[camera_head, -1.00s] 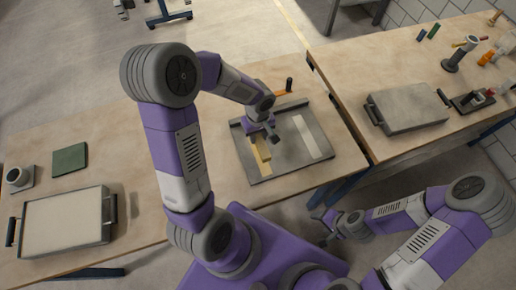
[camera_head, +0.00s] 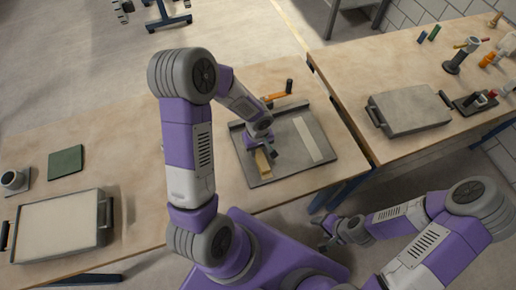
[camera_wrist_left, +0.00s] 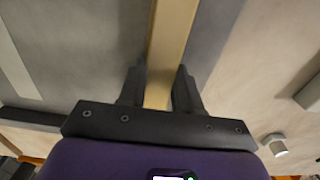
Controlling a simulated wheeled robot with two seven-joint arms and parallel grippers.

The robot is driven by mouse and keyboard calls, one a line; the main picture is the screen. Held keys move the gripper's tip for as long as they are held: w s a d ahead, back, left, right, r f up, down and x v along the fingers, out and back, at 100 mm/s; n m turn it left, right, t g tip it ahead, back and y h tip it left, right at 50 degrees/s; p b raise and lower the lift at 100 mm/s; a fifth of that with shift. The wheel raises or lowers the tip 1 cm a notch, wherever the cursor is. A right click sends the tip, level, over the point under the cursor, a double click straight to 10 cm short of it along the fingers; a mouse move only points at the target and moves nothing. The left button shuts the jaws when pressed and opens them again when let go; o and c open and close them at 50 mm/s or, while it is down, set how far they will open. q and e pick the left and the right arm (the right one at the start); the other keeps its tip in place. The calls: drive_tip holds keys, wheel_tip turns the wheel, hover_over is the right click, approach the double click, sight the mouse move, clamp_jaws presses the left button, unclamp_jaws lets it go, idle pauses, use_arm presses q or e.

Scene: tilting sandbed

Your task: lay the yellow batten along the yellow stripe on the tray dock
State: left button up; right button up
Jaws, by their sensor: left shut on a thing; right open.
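My left gripper (camera_head: 264,147) is shut on the yellow batten (camera_head: 263,163) over the left part of the grey tray dock (camera_head: 285,172). In the left wrist view the batten (camera_wrist_left: 172,40) runs between the two fingers of the left gripper (camera_wrist_left: 158,88) and out of the top of the picture. I cannot tell whether the batten touches the dock. No separate yellow stripe can be made out; the batten and gripper may cover it. A pale stripe (camera_head: 308,139) lies on the dock's right part. My right gripper (camera_head: 329,229) is open and empty, off the table's front edge.
An orange-handled tool (camera_head: 275,96) lies behind the dock. A grey tray (camera_head: 408,108) stands on the right table, past a gap. Bare wood lies left of the dock.

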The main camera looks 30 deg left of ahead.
sight(258, 150)
use_arm(q)
drive_tip(key=o, duration=1.1)
drive_tip(key=shift+r+p, duration=0.2)
drive_tip(key=shift+p, duration=0.2)
wheel_tip(258, 150, up, 12)
drive_tip(key=shift+f+p, duration=0.1)
drive_tip(key=shift+p, duration=1.1)
